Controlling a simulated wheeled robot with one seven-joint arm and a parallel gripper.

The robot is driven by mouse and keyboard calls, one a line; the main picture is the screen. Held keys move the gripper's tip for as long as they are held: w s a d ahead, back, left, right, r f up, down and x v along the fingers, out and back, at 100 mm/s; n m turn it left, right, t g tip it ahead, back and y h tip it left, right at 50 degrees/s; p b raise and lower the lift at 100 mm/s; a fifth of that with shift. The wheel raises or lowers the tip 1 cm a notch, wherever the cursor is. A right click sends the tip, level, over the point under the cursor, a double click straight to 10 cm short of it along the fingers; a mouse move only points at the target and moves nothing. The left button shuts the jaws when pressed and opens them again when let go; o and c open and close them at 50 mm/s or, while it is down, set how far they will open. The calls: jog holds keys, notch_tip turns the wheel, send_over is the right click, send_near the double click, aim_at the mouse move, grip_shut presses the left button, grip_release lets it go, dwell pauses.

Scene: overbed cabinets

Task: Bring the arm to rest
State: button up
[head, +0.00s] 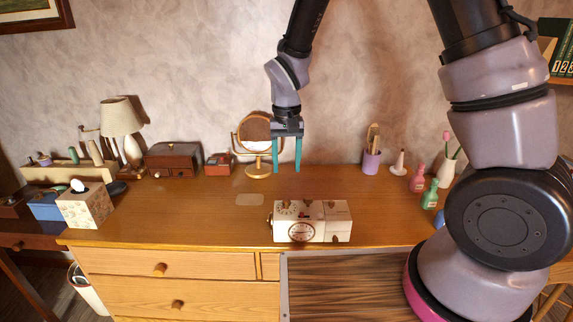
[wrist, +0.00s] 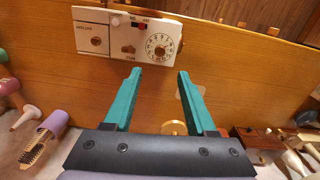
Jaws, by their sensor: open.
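My gripper (head: 287,155) hangs above the back of the wooden dresser top, fingers pointing down, in front of the round gold mirror (head: 257,172). Its two teal fingers are apart with nothing between them. In the wrist view the open fingers (wrist: 158,88) show over the dresser top. A white radio clock (head: 312,221) stands on the dresser, in front of and below my gripper, apart from it. It also shows in the wrist view (wrist: 127,36), beyond the fingertips. My arm reaches in from above on the right.
At the left are a tissue box (head: 85,205), a lamp (head: 122,118) and a dark wooden box (head: 173,159). At the right are a purple cup with brushes (head: 371,162), small bottles (head: 417,179) and a white vase (head: 446,172). Bare dresser top (head: 215,220) lies left of the clock.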

jog(key=s+d+r+m+t+y, duration=0.1)
jog(key=d+r, duration=0.5)
jog(key=r, duration=0.3)
jog(key=d+r+m+t+y, duration=0.1)
jog(key=d+r+t, duration=0.1)
jog(key=d+r, duration=0.55)
jog(key=s+d+r+m+t, duration=0.2)
jog(key=s+d+r+t, duration=0.2)
jog(key=s+d+r, duration=0.5)
notch_tip(320, 180, up, 3)
jog(key=shift+s+r+m, duration=0.1)
jog(key=shift+s+m, duration=0.2)
jog(key=shift+s, duration=0.9)
